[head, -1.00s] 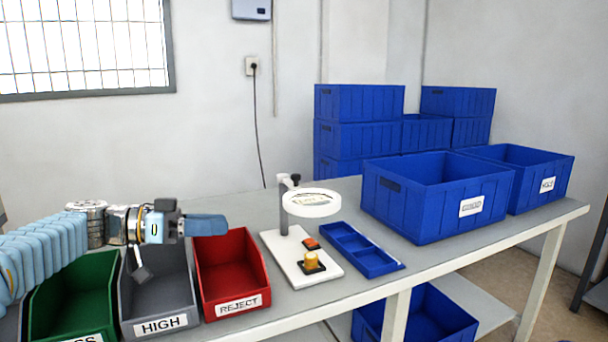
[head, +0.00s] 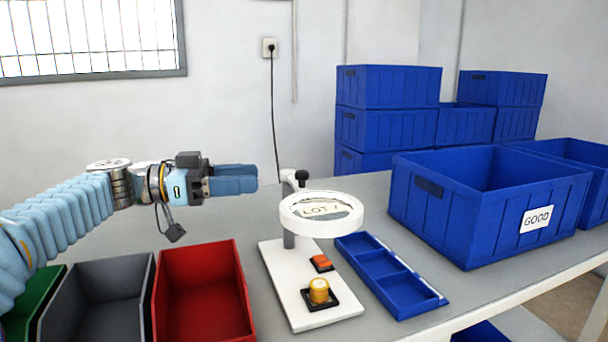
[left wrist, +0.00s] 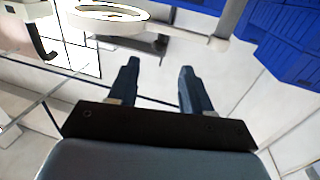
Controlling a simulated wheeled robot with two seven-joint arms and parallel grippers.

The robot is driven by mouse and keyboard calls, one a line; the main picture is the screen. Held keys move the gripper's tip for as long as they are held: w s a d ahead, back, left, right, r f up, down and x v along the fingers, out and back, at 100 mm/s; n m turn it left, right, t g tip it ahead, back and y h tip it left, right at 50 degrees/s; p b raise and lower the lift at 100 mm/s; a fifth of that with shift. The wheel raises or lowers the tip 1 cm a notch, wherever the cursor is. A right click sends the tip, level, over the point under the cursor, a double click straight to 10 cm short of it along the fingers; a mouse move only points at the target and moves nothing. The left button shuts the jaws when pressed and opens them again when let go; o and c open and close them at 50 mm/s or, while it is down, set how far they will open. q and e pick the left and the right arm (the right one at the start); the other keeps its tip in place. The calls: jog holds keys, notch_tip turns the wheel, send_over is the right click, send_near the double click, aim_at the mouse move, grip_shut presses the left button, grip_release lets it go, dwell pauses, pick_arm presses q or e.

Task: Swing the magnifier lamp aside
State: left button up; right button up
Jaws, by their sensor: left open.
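The magnifier lamp (head: 321,228) has a white ring head on a grey post, with a dark knob at its joint, on a white base plate (head: 290,297). Its ring hangs over the base, and lettering shows through the lens. The ring also shows at the top left of the left wrist view (left wrist: 100,16). My left gripper (head: 256,179) is open and empty, to the left of the lamp and apart from it. Its two fingers (left wrist: 157,80) point toward the lamp area in the left wrist view. My right gripper is not in view.
A yellow part (head: 319,291) and an orange-red part (head: 322,261) sit on the base. A blue divided tray (head: 397,306) lies to the right, before a large GOOD bin (head: 460,222). Red (head: 243,300), grey (head: 70,290) and green bins stand at front left.

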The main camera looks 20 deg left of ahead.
aim_at(303, 171)
pick_arm(q)
jog(key=p+x, duration=0.1)
jog(key=x, duration=0.9)
jog(key=shift+d, duration=0.15)
grip_shut()
